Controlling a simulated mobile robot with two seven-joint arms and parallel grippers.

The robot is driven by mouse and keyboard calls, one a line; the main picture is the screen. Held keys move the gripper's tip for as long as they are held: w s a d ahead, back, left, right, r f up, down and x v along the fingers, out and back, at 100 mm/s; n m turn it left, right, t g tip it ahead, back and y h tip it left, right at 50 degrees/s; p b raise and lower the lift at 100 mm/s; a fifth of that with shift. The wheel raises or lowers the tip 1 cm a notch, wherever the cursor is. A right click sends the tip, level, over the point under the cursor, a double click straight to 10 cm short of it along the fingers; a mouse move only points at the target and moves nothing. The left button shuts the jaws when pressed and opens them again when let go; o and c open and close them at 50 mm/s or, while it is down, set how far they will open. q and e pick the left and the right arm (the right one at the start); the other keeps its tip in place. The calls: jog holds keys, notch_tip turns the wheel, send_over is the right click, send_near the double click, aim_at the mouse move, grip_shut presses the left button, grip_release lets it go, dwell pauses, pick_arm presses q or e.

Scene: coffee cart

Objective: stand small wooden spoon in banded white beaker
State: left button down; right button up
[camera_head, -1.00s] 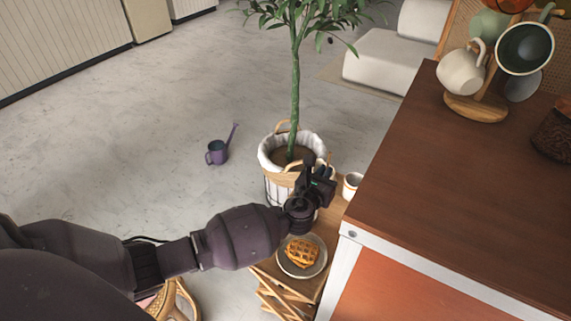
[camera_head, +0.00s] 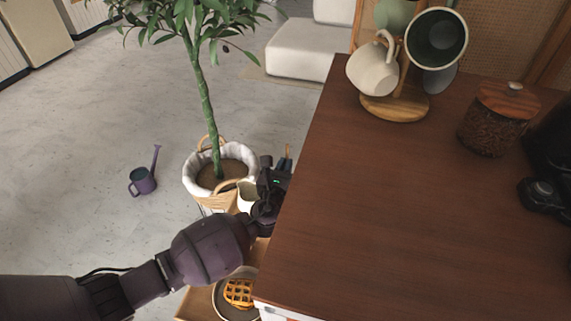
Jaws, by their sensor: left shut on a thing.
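My left gripper (camera_head: 277,170) is shut at the left edge of the brown counter, above the low wooden stand. A thin brown piece, which looks like part of the small wooden spoon (camera_head: 288,152), shows at its fingertips; most of it is hidden. A white vessel (camera_head: 247,196) stands just left of the gripper, partly covered by it. I cannot tell whether this is the banded white beaker, as no band shows. My right gripper is not in view.
The brown counter (camera_head: 400,210) fills the right side, with a mug tree (camera_head: 395,107) and a lidded jar (camera_head: 490,125) on it. A waffle plate (camera_head: 222,302) lies below its edge. A potted plant (camera_head: 222,172) stands behind the gripper.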

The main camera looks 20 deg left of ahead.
pick_arm(q)
notch_tip(320, 180, down, 12)
jog(key=b, duration=0.7)
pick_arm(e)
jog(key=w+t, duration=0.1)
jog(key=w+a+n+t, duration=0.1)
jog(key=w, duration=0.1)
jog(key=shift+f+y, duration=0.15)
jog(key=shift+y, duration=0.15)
pick_arm(q)
jog(key=shift+r, duration=0.15)
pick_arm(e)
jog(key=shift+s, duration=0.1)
pick_arm(q)
jog(key=c, duration=1.2)
grip_release()
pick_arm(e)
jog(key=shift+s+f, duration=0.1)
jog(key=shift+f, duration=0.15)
